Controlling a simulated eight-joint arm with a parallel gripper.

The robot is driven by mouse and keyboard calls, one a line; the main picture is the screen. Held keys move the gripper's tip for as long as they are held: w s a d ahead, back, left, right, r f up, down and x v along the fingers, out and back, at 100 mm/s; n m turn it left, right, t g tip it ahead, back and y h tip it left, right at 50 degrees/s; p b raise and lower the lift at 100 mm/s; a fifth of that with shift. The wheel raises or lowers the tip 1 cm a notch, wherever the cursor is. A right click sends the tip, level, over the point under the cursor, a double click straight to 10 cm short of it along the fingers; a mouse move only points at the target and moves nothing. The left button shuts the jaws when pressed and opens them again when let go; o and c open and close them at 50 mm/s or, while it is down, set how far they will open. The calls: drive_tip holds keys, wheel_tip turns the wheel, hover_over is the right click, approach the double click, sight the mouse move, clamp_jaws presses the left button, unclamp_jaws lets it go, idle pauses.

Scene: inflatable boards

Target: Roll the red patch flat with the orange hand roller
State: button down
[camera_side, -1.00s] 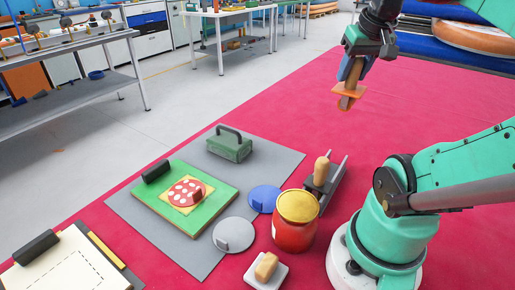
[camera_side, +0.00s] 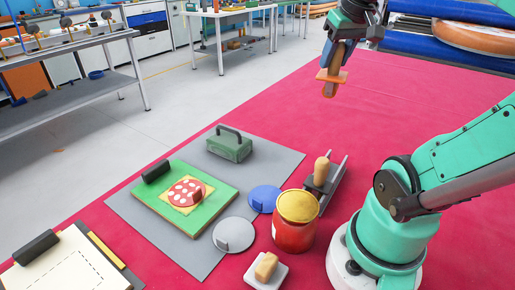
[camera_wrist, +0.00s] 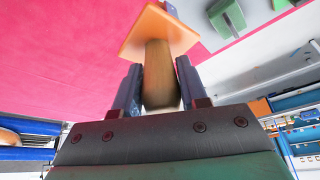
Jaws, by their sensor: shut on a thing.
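My gripper (camera_side: 338,46) is in the air over the far part of the red floor mat, well behind and to the right of the work board. It is shut on the wooden handle of the orange hand roller (camera_side: 332,76), which hangs below the fingers. In the wrist view the orange plate of the roller (camera_wrist: 160,32) and its handle (camera_wrist: 158,75) show between the two fingers. The red patch (camera_side: 183,190) with white dots lies on a yellow square on the green board (camera_side: 215,207). A small red tab stands on the patch.
A grey mat (camera_side: 274,150) bears the board, a green weight with a handle (camera_side: 230,146), a blue disc (camera_side: 264,198) and a grey disc (camera_side: 234,234). A red can with a yellow top (camera_side: 294,222) stands at the mat's right edge.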

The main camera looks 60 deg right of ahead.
drive_tip(key=w+a+f+n+y, duration=0.25)
drive_tip(key=w+a+n, duration=0.35)
drive_tip(key=w+a, duration=0.3)
drive_tip(key=w+a+f+n+y, duration=0.2)
drive_tip(key=w+a+f+n, duration=0.3)
drive_tip(key=w+a, duration=0.4)
drive_tip(key=w+a+f+n+y, duration=0.1)
drive_tip(key=w+a+f+n, duration=0.15)
drive_tip(key=a+n, duration=0.45)
drive_tip(key=shift+s+a+f+m, duration=0.1)
drive_tip(key=shift+a+f+m, duration=0.25)
drive_tip(key=shift+f, duration=0.85)
drive_tip(key=shift+w+a+f+m, duration=0.1)
drive_tip(key=shift+a+f+m, duration=0.15)
drive_tip(key=shift+f, duration=0.95)
drive_tip(key=shift+s+a+f+m, duration=0.1)
drive_tip(key=shift+a+f+m, duration=0.25)
drive_tip(key=shift+f, duration=0.85)
drive_tip(key=shift+d+f, duration=0.1)
drive_tip(key=shift+f, duration=0.55)
